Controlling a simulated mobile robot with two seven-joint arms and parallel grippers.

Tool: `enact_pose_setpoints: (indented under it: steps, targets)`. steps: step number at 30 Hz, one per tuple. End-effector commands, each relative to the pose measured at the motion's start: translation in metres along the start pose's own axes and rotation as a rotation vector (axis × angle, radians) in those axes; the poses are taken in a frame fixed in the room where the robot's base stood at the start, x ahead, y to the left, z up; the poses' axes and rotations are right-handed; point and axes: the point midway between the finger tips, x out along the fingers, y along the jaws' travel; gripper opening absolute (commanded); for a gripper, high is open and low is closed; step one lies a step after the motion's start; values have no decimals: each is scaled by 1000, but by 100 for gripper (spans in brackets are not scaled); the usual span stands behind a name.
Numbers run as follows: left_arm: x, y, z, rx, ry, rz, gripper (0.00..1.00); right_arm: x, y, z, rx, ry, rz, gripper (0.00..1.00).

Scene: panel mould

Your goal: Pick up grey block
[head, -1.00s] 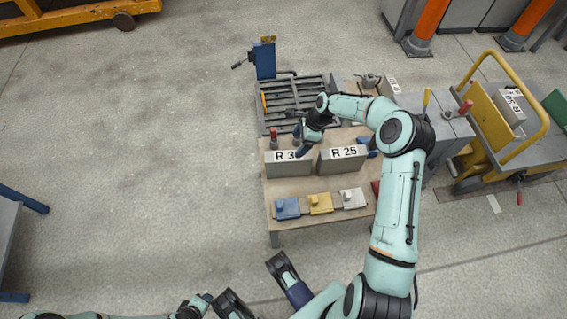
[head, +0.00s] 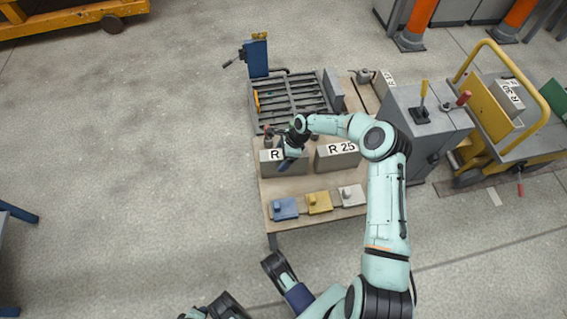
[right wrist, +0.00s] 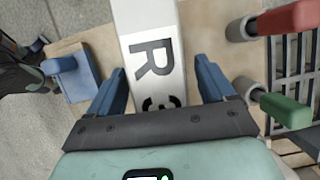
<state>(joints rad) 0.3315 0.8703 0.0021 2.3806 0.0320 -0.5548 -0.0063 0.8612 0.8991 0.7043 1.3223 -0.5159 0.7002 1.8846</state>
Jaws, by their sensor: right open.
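A grey block marked R 3, its second digit hidden (head: 267,164), stands on the wooden table top, left of a like grey block marked R 25 (head: 337,157). My right gripper (head: 287,164) is at the R 3 block and covers part of its label. In the right wrist view its two blue fingers (right wrist: 162,80) are open, one on each side of the block's white labelled top (right wrist: 150,30). A gap shows between each finger and the block. The fingertips' height against the block is hard to tell. My left gripper does not show clearly.
A blue piece (head: 284,208), a yellow piece (head: 319,202) and a white piece (head: 351,195) lie along the front of the table. A barred grey frame (head: 290,100) is behind. Red (right wrist: 290,18) and green (right wrist: 285,110) handles stand close right of the gripper.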

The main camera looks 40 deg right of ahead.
Motion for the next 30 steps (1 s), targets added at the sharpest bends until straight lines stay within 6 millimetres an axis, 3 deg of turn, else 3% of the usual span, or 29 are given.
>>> enact_pose_setpoints:
  steps: [26,30]
  targets:
    - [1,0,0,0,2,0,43,4,0,-2,-1,0,-1,83]
    - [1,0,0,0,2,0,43,4,0,-2,-1,0,-1,41]
